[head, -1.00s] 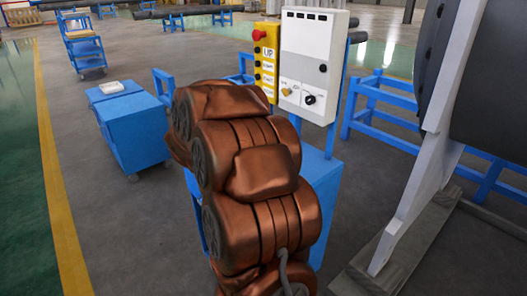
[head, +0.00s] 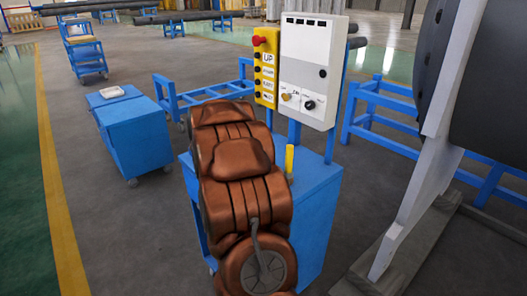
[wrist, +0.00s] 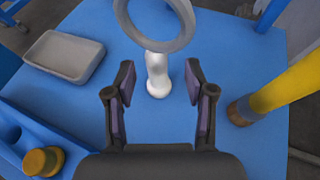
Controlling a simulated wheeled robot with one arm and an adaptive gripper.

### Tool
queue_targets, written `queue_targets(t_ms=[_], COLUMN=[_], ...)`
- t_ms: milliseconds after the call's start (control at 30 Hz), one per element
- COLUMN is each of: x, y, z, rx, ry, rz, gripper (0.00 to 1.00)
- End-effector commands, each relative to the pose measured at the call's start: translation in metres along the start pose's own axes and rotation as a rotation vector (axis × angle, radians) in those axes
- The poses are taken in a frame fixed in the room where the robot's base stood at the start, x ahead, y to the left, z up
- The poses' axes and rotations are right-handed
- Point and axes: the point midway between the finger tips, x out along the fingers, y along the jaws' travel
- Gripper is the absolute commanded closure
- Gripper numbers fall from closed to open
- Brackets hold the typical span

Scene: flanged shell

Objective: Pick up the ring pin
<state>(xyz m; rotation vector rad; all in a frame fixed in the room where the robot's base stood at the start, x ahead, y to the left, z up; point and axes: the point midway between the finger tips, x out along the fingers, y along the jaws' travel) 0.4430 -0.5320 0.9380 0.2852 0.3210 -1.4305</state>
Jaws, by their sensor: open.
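The ring pin (wrist: 157,72) shows in the wrist view as a grey ring on a pale, rounded stem, over a blue surface (wrist: 140,125). My gripper (wrist: 160,80) is open, with one dark finger on each side of the stem. A gap shows between the stem and each finger, so nothing is held. How the heights of the fingers and stem compare is hard to tell. In the head view my own arm hides the gripper and the ring pin.
A grey tray (wrist: 64,54) lies left of the pin. A yellow cylinder (wrist: 290,83) stands at the right, close to the right finger. A yellow knob-like piece (wrist: 42,160) is at lower left. A white control box (head: 310,65) rises behind the blue cabinet (head: 318,205).

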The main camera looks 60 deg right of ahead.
Motion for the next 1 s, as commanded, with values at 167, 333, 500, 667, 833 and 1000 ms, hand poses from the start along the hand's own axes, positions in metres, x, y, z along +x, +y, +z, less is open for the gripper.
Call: queue_targets(t_ms=[167,333,500,667,833,1000], x=[0.016,0.031,0.040,0.042,0.042,0.042], y=[0.001,0.003,0.004,0.004,0.004,0.004], z=[0.002,0.002,0.001,0.000,0.000,0.000], rx=[-0.003,-0.001,0.000,-0.001,-0.001,-0.001], ry=[-0.001,-0.002,-0.001,0.000,0.000,0.000], rz=[-0.004,-0.002,0.001,0.001,0.001,0.001], gripper=[0.46,0.46,0.46,0.46,0.49,0.67])
